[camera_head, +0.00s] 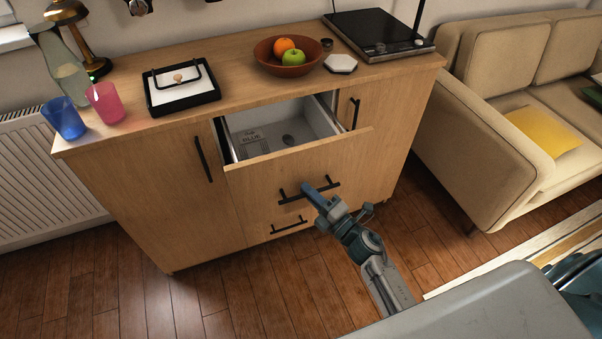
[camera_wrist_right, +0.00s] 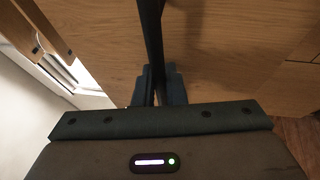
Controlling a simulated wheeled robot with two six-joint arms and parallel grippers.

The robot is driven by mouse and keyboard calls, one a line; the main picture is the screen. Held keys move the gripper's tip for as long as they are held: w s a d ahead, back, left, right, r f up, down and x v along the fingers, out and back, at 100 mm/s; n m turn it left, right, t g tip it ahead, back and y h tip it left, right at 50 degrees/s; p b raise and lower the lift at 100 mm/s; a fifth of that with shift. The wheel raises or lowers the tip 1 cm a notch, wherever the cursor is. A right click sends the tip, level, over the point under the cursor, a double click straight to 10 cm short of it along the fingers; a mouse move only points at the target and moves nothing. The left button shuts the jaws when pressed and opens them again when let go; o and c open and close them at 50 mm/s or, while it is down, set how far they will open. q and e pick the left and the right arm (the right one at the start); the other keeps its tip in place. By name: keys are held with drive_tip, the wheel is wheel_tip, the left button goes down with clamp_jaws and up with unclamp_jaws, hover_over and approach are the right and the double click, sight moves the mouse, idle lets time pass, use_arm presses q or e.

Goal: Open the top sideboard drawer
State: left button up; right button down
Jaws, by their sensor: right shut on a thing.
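The top sideboard drawer (camera_head: 300,157) is pulled partway out of the wooden sideboard (camera_head: 185,185). My right gripper (camera_head: 318,190) is at the black bar handle (camera_head: 290,199) on the drawer front. In the right wrist view the handle (camera_wrist_right: 151,40) runs between the two fingers (camera_wrist_right: 157,85), which are shut on it. My left gripper is not in view.
A lower handle (camera_head: 289,228) and side door handles (camera_head: 203,158) stick out from the sideboard. A beige sofa (camera_head: 485,120) is at the right.

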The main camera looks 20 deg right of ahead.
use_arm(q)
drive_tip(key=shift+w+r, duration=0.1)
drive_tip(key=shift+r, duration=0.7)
use_arm(e)
drive_tip(key=s, duration=0.8)
drive_tip(key=shift+s+d, duration=0.15)
drive_tip(key=c, duration=1.5)
unclamp_jaws()
use_arm(q)
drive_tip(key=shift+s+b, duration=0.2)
drive_tip(key=shift+b, duration=0.1)
